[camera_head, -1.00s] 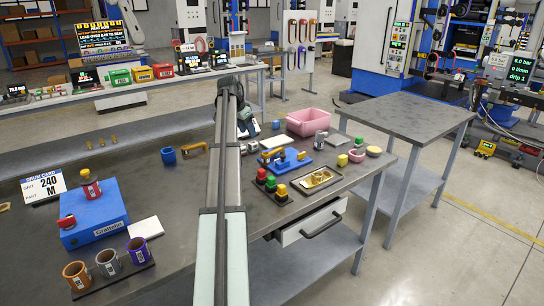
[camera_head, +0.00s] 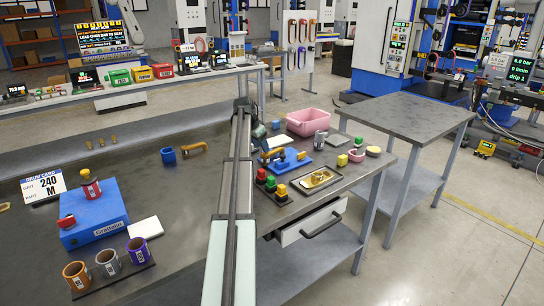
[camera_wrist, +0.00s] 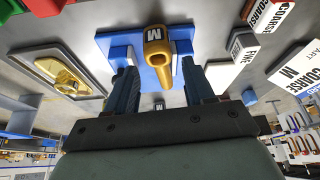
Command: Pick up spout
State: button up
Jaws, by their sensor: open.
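The spout, a golden-orange piece marked M (camera_wrist: 156,50), sits on a blue fixture (camera_wrist: 116,42) in the wrist view. In the head view it shows as an orange piece (camera_head: 274,154) on the blue fixture (camera_head: 296,161), partly hidden by my arm. My gripper (camera_wrist: 158,68) is open, with one dark finger on each side of the spout's lower part in the picture. The fingers look apart from it, and I cannot tell how high they are above it. In the head view my gripper (camera_head: 262,139) is just behind the fixture, small and partly hidden.
A tray with a gold part (camera_head: 318,179) and colored buttons (camera_head: 271,183) stand in front of the fixture. A pink bin (camera_head: 310,121) and a grey cup (camera_head: 320,139) are behind and to the right. Labeled boxes (camera_wrist: 243,45) stand right in the wrist view.

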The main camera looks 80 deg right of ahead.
jog(key=x, duration=0.5)
jog(key=shift+s+a, duration=0.1)
grip_shut()
dwell(0.4)
